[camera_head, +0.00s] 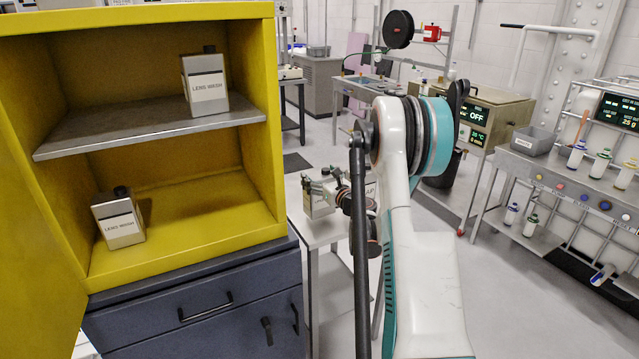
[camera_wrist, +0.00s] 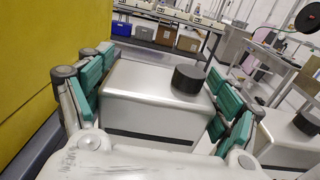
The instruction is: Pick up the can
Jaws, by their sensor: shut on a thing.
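A silver, box-shaped can with a round black cap fills the middle of the wrist view (camera_wrist: 150,92). My gripper (camera_wrist: 162,95) has its teal finger pads on both sides of this can and is shut on it. In the head view my gripper (camera_head: 335,190) is over the small table, and a silver can (camera_head: 317,209) shows partly beneath it. I cannot tell whether the held can touches the table. A second silver can with a black cap (camera_wrist: 295,140) stands to the right in the wrist view. It is mostly hidden behind my arm in the head view.
A yellow cabinet (camera_head: 150,12) stands open at left, on dark drawers (camera_head: 205,315). One "LENS WASH" can (camera_head: 205,85) is on its shelf, another (camera_head: 120,220) on its floor. The small table (camera_head: 318,238) is close beside it. A bench with bottles (camera_head: 560,180) stands right.

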